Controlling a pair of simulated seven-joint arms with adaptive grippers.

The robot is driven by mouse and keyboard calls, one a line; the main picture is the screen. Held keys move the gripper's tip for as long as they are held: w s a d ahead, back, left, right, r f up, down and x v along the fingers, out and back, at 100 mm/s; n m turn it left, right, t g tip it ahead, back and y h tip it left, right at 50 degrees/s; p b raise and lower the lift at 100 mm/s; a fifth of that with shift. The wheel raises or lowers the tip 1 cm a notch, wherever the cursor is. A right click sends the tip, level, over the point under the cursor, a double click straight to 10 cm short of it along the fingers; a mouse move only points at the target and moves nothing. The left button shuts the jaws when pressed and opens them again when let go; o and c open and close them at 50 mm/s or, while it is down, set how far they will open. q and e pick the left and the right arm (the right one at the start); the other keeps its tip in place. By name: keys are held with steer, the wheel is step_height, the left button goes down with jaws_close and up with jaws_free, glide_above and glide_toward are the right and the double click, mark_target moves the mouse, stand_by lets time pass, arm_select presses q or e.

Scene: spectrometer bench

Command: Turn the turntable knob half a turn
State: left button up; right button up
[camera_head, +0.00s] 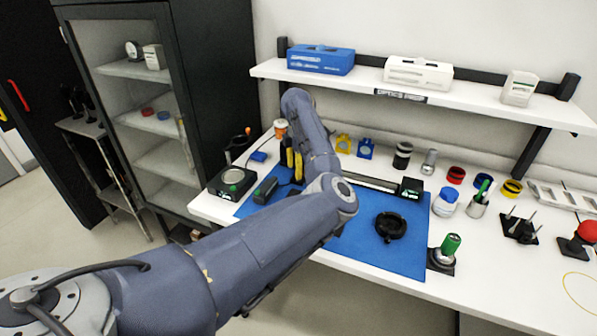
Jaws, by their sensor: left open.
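My left arm comes in from the left, rises over the blue mat (345,257) and bends back down at its far end. My left gripper (294,164) is small in view beyond the forearm, pointing down over the back left of the mat, open. I cannot tell whether it touches anything. The turntable knob cannot be made out; my arm covers the middle of the mat. A black box with a green light (411,188) ends a rail (370,184) that runs behind my arm. A low black round part (390,227) lies on the mat's right. My right gripper is out of view.
A black instrument with a round top (232,181) stands at the bench's left. A green-topped piece (450,245) stands beside the mat's right edge, with jars and mounts beyond. A shelf (430,96) overhangs the back. The mat's front right is clear.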

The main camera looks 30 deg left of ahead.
arm_select(q)
steer(key=shift+f, duration=0.6)
steer(key=shift+c, duration=0.4)
jaws_close()
